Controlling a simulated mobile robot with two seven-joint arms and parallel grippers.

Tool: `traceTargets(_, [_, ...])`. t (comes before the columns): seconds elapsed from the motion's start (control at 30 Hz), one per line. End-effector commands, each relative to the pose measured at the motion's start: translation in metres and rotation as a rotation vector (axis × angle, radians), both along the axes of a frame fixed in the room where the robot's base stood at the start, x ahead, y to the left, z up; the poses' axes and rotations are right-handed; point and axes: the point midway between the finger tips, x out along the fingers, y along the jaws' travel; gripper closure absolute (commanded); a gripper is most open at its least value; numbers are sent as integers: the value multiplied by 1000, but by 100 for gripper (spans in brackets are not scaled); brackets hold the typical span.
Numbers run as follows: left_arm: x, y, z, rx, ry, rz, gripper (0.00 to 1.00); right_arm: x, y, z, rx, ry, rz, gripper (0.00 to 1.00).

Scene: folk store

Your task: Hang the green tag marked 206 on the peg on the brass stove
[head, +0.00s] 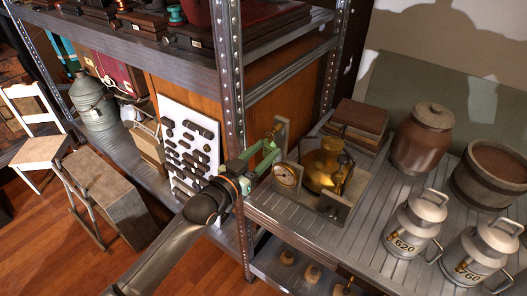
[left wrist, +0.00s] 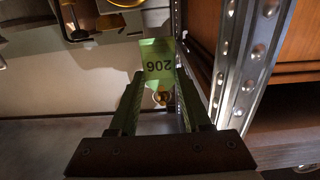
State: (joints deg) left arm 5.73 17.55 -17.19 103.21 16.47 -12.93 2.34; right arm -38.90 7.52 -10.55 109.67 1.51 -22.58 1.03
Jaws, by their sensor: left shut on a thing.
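The green tag marked 206 (left wrist: 158,62) is held between the fingertips of my left gripper (left wrist: 158,82) in the left wrist view, its number upside down. In the head view my left gripper (head: 264,160) is at the shelf's front left corner, beside the metal post. The brass stove (head: 322,167) stands just right of it on the shelf, in a grey frame with a round dial (head: 287,175). A small brass piece (head: 274,130) shows at the top of the frame's left upright; I cannot tell whether it is the peg. My right gripper is not in view.
The perforated metal post (head: 229,80) rises close to my left gripper. A brown jar (head: 422,140) and stacked boxes (head: 357,122) are behind.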

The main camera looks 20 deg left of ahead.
Motion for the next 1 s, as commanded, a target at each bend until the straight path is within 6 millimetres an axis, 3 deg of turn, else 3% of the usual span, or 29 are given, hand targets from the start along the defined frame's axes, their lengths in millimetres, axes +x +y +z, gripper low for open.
traceTargets(0.17, [0,0,0,0,0,0,100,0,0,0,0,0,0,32])
traceTargets(0.2, [0,0,0,0,0,0,48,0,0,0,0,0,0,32])
traceTargets(0.47, [0,0,0,0,0,0,18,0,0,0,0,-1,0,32])
traceTargets(0.77, [-2,1,0,0,1,0,17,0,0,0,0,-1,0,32])
traceTargets(1.0, [-27,10,-1,2,2,0,17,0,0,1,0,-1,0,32])
